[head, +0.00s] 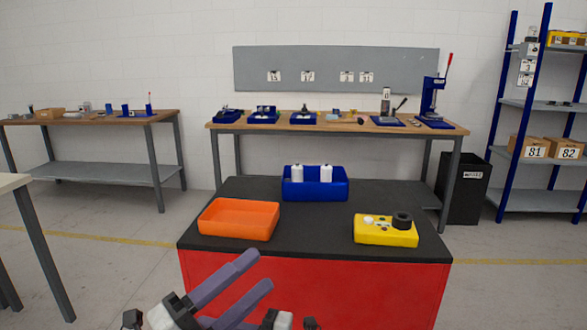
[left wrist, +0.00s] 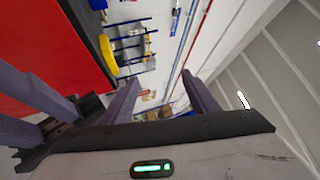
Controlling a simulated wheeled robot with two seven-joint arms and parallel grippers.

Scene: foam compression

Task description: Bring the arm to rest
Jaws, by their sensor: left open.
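My left gripper (head: 262,268) is at the bottom of the head view, in front of the red cart's front face. Its two purple fingers point up and to the right, with a gap between them. It is open and holds nothing. In the left wrist view the same gripper (left wrist: 160,90) shows its two fingers apart with nothing between them. More purple finger-like parts are at the left edge of that view. They look like my right gripper, partly cut off, and I cannot tell how far it is open.
The red cart (head: 330,290) has a black top. On it stand an orange tray (head: 238,233), a blue bin (head: 315,193) with two white pieces, and a yellow block (head: 387,240) with a black ring. A workbench (head: 290,128) stands behind; blue shelves (head: 510,110) are at the right.

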